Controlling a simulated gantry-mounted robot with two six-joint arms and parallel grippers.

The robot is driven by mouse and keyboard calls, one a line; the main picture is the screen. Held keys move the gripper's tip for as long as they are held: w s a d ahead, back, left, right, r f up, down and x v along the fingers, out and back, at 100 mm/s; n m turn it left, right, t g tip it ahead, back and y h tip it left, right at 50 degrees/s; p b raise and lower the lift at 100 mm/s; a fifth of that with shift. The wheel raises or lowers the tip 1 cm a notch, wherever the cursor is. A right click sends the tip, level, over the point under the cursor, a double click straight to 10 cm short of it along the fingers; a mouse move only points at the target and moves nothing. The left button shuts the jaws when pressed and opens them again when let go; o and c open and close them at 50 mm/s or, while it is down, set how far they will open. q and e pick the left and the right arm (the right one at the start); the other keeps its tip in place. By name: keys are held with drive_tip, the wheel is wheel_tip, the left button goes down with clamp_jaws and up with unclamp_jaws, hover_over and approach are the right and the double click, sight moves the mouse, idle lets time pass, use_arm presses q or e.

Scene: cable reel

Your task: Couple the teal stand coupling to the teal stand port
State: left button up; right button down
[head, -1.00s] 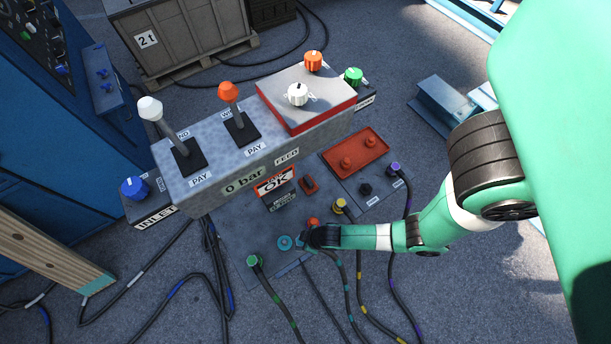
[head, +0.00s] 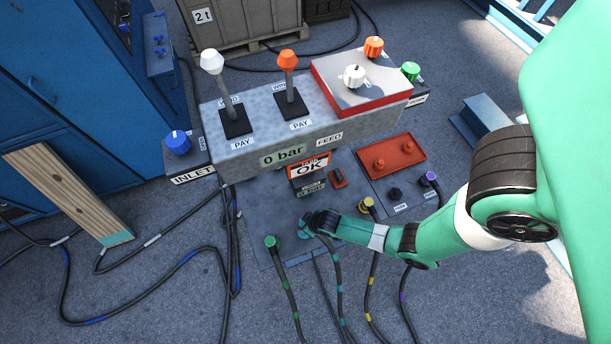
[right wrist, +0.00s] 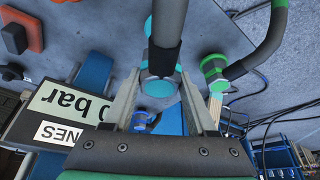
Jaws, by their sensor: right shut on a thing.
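My right gripper (head: 308,226) is at the front of the grey stand plate, shut on the teal stand coupling. In the right wrist view, the coupling's teal face (right wrist: 158,87) shows between the two fingers, with its dark hose running up out of the picture. In the head view, a teal edge (head: 303,234) shows at the gripper tip, where the teal stand port lies. The gripper hides most of this spot, and I cannot tell whether coupling and port are joined. My left gripper is not in view.
A green coupling (head: 270,243) stands just left of my gripper, close by in the right wrist view (right wrist: 215,72). Yellow (head: 367,204) and purple (head: 430,178) couplings stand to the right. The lever console (head: 270,125) rises behind. Several hoses trail across the front floor.

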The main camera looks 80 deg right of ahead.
wheel_tip(320, 180, down, 4)
drive_tip(key=b, duration=0.3)
drive_tip(key=shift+f, duration=0.15)
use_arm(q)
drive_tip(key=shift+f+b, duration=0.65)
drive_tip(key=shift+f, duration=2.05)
use_arm(e)
drive_tip(key=shift+f, duration=0.6)
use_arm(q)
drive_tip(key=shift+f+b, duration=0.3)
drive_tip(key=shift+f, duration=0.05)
use_arm(e)
drive_tip(key=shift+f, duration=0.5)
drive_tip(key=shift+c, duration=0.6)
unclamp_jaws()
use_arm(q)
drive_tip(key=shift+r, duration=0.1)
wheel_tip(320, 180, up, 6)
drive_tip(key=p, duration=0.5)
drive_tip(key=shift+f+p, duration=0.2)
drive_tip(key=shift+p, duration=0.15)
use_arm(e)
drive_tip(key=v, duration=1.1)
drive_tip(key=shift+r, duration=0.4)
